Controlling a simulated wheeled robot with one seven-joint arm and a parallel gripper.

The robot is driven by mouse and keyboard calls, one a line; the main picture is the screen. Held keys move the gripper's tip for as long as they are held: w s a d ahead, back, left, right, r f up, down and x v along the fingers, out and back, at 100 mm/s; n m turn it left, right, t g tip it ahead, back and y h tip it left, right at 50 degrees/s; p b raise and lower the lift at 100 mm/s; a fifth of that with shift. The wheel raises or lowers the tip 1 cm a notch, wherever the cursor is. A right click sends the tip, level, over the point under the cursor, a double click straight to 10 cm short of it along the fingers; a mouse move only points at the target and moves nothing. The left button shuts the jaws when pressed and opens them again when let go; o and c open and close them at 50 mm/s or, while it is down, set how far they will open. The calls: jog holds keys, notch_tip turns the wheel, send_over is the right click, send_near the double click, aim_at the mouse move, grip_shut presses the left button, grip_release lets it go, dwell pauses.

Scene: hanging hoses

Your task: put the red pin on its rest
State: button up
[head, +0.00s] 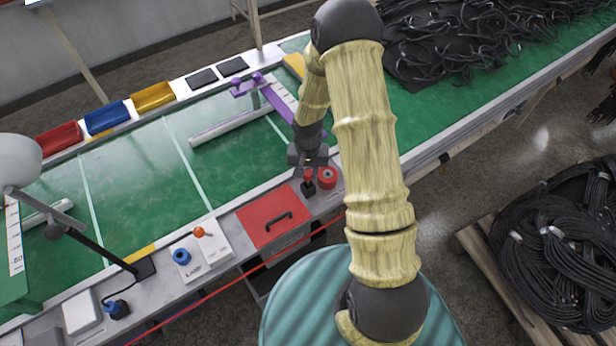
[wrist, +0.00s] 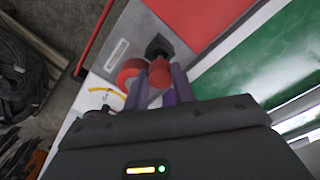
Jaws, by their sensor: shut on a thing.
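The red pin (wrist: 160,73) is between the purple fingers of my gripper (wrist: 167,88) in the wrist view, with a black block-like part (wrist: 158,47) just beyond it. In the head view the pin (head: 308,175) shows as a small red piece under my gripper (head: 308,170), with a dark part below it. My gripper is shut on the pin. A round red piece (head: 327,177) with a dark centre stands close to its right on the grey ledge; it also shows beside the pin in the wrist view (wrist: 130,72). I cannot tell whether the pin's lower end touches anything.
A red lid with a black handle (head: 270,216) lies left of the pin on the ledge. A panel with an orange knob (head: 199,233) is further left. Black hoses lie at upper right.

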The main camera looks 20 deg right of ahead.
aim_at(308, 173)
jog(key=shift+f, duration=1.8)
jog(key=shift+f, duration=0.3)
jog(key=o, duration=1)
jog(key=shift+r, duration=0.2)
jog(key=shift+r+p, duration=0.2)
jog(key=shift+p, duration=0.15)
notch_tip(308, 173, up, 11)
jog(key=shift+f+b, duration=0.2)
jog(key=shift+b, duration=0.8)
jog(key=shift+r, duration=0.65)
